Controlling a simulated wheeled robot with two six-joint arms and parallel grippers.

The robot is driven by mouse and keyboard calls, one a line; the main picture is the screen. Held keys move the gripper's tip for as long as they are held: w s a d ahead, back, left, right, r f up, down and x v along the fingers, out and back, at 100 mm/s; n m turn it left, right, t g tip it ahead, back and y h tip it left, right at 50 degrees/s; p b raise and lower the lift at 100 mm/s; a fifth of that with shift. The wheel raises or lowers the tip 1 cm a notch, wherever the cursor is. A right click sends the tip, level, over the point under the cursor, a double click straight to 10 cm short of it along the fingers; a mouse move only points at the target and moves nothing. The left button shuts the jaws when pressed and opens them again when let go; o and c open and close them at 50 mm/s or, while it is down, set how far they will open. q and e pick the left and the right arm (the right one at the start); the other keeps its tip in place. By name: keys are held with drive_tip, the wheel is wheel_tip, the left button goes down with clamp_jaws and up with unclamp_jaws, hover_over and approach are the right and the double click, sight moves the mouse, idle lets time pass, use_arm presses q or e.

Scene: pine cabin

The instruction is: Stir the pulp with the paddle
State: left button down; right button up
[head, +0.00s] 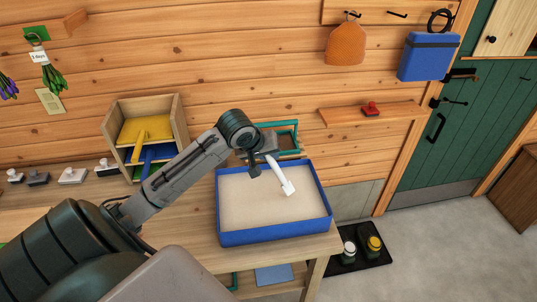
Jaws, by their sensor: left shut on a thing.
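A blue rectangular vat (275,237) stands on the wooden table and holds pale beige pulp (250,209). My left gripper (262,160) is above the back part of the vat, shut on a white paddle (275,171). The paddle slants down to the right, and its broad end is at the pulp near the middle right of the vat. I cannot tell how deep it dips. My left arm hides part of the table to the left of the vat. My right gripper is not in view.
A teal frame (296,133) stands behind the vat. A wooden rack (112,133) with yellow and blue pieces is at the back left, beside several small stamp-like items (73,175). A black tray (373,253) with two jars lies on the floor at right.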

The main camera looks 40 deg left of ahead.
use_arm(q)
drive_tip(key=shift+r, duration=0.1)
wheel_tip(320, 180, up, 2)
drive_tip(key=p, duration=0.3)
drive_tip(key=shift+r, duration=0.25)
wheel_tip(320, 180, up, 2)
drive_tip(key=shift+r+p, duration=0.1)
drive_tip(key=shift+p, duration=0.2)
drive_tip(key=shift+r, duration=1.1)
